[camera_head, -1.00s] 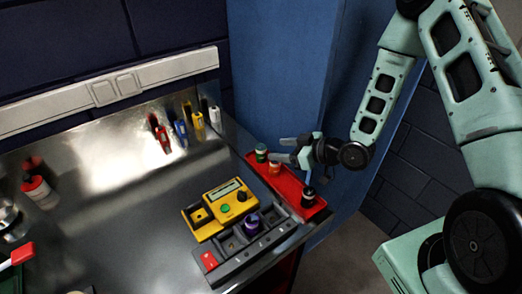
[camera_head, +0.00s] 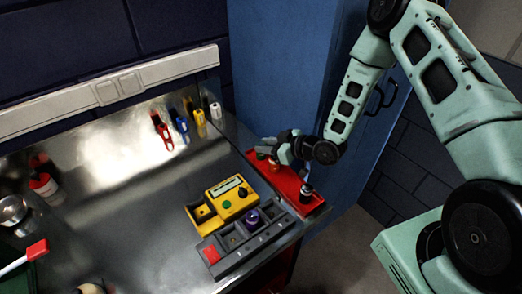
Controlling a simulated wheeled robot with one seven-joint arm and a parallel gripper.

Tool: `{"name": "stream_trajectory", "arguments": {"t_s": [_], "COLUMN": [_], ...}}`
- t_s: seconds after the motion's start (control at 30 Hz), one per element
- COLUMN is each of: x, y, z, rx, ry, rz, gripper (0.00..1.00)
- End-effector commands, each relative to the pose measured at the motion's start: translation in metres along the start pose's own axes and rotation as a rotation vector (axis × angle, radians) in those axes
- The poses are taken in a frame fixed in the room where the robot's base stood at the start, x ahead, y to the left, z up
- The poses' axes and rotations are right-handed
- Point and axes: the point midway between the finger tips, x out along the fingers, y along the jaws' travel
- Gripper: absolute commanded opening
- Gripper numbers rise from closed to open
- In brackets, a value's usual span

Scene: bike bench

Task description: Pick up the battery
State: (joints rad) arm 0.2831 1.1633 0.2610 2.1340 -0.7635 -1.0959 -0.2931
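Several upright cylinders that look like batteries stand in a red tray (camera_head: 290,184) at the bench's right edge. A dark-topped one with a pale band (camera_head: 306,194) stands at the near end. A green-topped one (camera_head: 261,154) at the far end and an orange-topped one (camera_head: 274,163) beside it are partly hidden by my gripper. My gripper (camera_head: 275,152) is low over the far half of the tray, close to these two. Its fingers are small and dark here, so I cannot tell whether they are open or touch a cylinder.
A yellow meter (camera_head: 231,197) and a dark grey holder (camera_head: 247,240) with a purple-topped cylinder (camera_head: 251,217) stand left of the tray. Coloured tools (camera_head: 181,126) line the back. A blue cabinet (camera_head: 285,70) rises behind the tray. The middle of the bench is clear.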

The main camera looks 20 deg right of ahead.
Motion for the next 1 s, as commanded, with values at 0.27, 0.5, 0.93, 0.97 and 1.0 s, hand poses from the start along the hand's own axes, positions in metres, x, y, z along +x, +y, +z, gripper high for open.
{"name": "stream_trajectory", "arguments": {"t_s": [0.27, 0.5, 0.93, 0.97, 1.0], "x": [0.0, 0.0, -0.017, -0.019, -0.021], "y": [0.0, -0.001, -0.003, -0.003, -0.003], "z": [-0.001, -0.003, -0.046, -0.05, -0.055], "rx": [0.0, -0.002, -0.004, -0.003, -0.004], "ry": [0.001, 0.002, 0.003, 0.003, 0.004], "rz": [0.0, 0.0, 0.001, 0.001, 0.001], "gripper": [0.03, 0.03, 0.03, 0.03, 0.03]}}
